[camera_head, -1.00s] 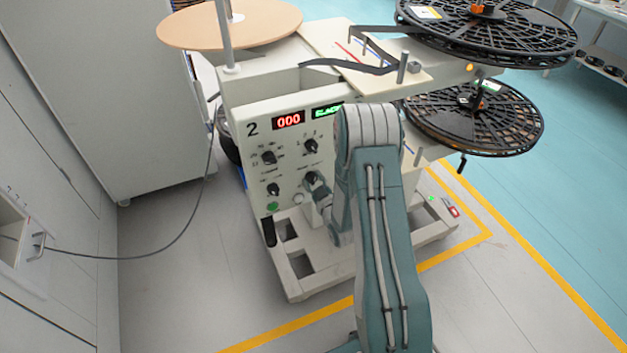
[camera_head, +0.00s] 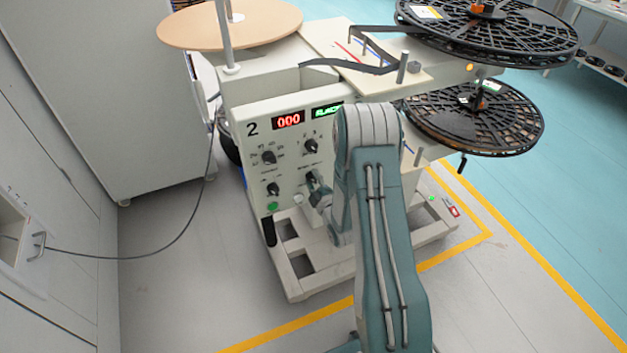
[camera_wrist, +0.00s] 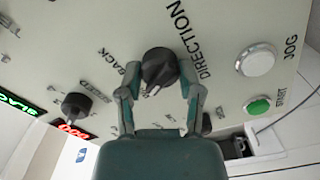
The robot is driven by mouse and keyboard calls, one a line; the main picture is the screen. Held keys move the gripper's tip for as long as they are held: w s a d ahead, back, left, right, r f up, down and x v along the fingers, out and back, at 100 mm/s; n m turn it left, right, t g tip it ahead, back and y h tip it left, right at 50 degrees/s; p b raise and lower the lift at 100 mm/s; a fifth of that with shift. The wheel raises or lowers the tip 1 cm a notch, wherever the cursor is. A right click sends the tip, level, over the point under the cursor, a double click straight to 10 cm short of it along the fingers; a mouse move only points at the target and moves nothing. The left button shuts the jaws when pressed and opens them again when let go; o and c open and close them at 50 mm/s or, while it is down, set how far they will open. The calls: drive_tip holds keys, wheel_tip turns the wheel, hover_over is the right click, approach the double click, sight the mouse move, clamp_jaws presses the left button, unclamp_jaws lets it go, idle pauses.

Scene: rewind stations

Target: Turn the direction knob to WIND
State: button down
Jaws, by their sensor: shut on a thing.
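The rewind machine's white panel (camera_head: 250,183) stands ahead of me. The black direction knob (camera_wrist: 160,66) is in the middle of the wrist view, by the word DIRECTION. Its white pointer mark faces down toward my gripper's palm, and BACK is printed to its left. No WIND label can be read, as my gripper covers part of the panel. My gripper (camera_wrist: 160,88) is shut on the direction knob, one finger on each side. In the head view my gripper (camera_head: 316,187) is at the lower right of the panel, partly hidden by my arm.
A speed knob (camera_wrist: 76,105), a white JOG button (camera_wrist: 256,59) and a green START button (camera_wrist: 258,106) are nearby on the panel. Black reels (camera_head: 475,117) stick out at right. A cable (camera_head: 185,232) hangs left of the machine. The floor in front is clear.

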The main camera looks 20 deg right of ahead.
drive_tip(key=shift+a, duration=0.15)
idle(0.3)
drive_tip(key=shift+c, duration=1.3)
unclamp_jaws()
drive_tip(key=shift+w, duration=0.1)
drive_tip(key=s, duration=1.2)
drive_tip(key=shift+f, duration=0.1)
